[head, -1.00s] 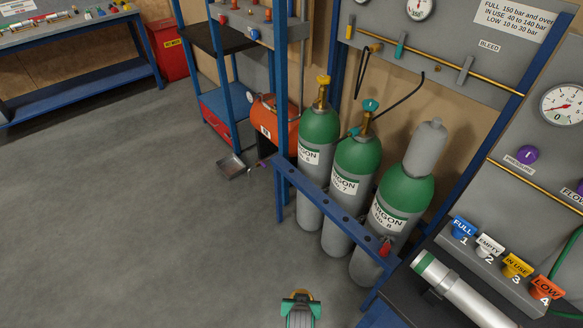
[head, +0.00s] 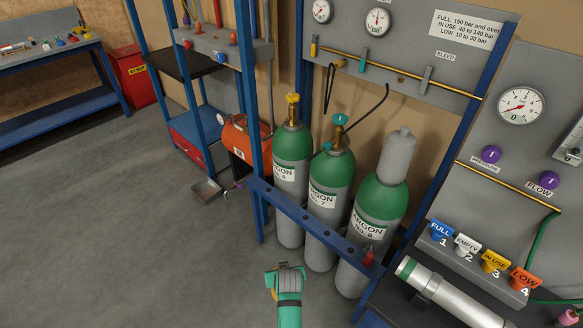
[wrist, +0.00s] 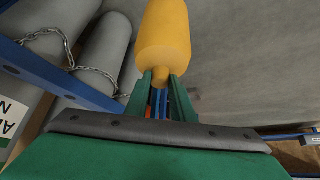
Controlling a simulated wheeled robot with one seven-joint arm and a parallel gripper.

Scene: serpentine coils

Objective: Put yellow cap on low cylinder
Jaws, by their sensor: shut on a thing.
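My gripper (wrist: 161,82) is shut on the narrow stem of a yellow cap (wrist: 164,35) in the wrist view. In the head view my gripper (head: 289,280) is low centre, in front of the cylinder rack, and the cap is mostly hidden. Three grey cylinders with green shoulders stand upright: ARGON No. 6 (head: 291,172) with a yellow-topped valve, No. 7 (head: 330,195) with a teal valve handle, and No. 8 (head: 374,235) with a grey cap. Another cylinder (head: 450,297) lies on its side at the lower right. I cannot tell from the gauges which cylinder is low.
A blue rack rail (head: 308,223) runs in front of the standing cylinders; chains show in the wrist view. A label strip (head: 470,262) carries FULL, EMPTY, IN USE and LOW. A large gauge (head: 521,105) hangs above it.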

